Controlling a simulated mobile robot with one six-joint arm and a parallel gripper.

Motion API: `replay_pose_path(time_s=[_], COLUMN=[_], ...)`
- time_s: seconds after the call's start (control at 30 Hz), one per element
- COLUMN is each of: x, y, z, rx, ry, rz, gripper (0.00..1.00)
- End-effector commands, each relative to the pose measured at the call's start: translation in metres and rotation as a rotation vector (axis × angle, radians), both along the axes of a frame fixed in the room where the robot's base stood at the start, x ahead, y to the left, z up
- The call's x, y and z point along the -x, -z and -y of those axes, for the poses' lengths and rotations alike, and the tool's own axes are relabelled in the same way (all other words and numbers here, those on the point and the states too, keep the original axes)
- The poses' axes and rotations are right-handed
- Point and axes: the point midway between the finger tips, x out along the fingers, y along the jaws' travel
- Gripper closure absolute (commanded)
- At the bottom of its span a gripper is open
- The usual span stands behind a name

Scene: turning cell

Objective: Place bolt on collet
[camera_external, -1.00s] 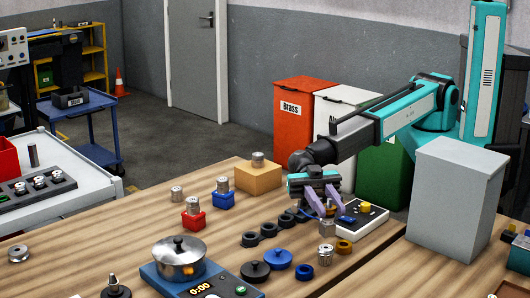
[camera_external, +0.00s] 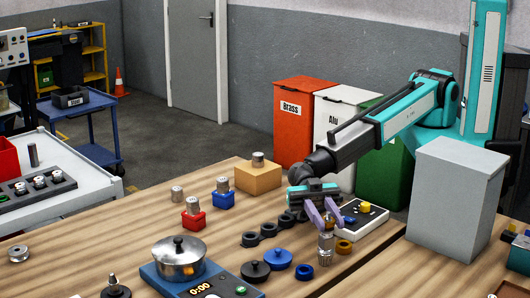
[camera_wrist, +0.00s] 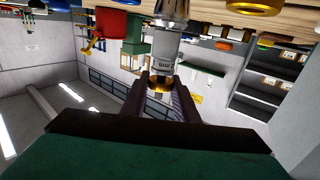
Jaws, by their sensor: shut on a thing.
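My gripper (camera_external: 325,226) is shut on a small grey metal piece, taken to be the bolt (camera_external: 326,234), at the front right of the wooden bench. The silver collet (camera_external: 325,255) stands upright on the bench directly below it. In the wrist view, which shows the bench along the top, the grey marked cylinder (camera_wrist: 164,45) lies at my fingertips (camera_wrist: 160,85). The shiny collet (camera_wrist: 172,9) adjoins its far end. The two look in line and close together; whether they touch I cannot tell. My fingers hide part of the held piece.
A brass-coloured ring (camera_external: 344,247) and a blue ring (camera_external: 304,272) lie close beside the collet. A control box with a yellow button (camera_external: 365,208) stands behind. A row of dark rings (camera_external: 268,229), a blue lidded disc (camera_external: 279,259) and a pot (camera_external: 179,262) are to the left.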

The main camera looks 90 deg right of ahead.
Motion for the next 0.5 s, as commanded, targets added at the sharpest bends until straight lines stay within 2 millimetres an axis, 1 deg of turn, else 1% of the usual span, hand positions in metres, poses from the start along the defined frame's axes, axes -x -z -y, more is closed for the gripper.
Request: replay_pose_path(time_s=[0.2,0.23,0.3,0.33,0.5], x=[-0.0002,-0.0002,-0.0001,-0.0001,-0.0001], y=[0.0015,0.0028,0.0025,0.0025,0.0025], z=[-0.0001,-0.0001,0.0,0.0,0.0], rx=[-0.002,0.0,0.0,0.0,0.0], ry=[0.0,0.0,0.0,0.0,0.0], rz=[-0.001,0.0,0.0,0.0,0.0], gripper=[1.0,0.71,0.6,0.55,0.54])
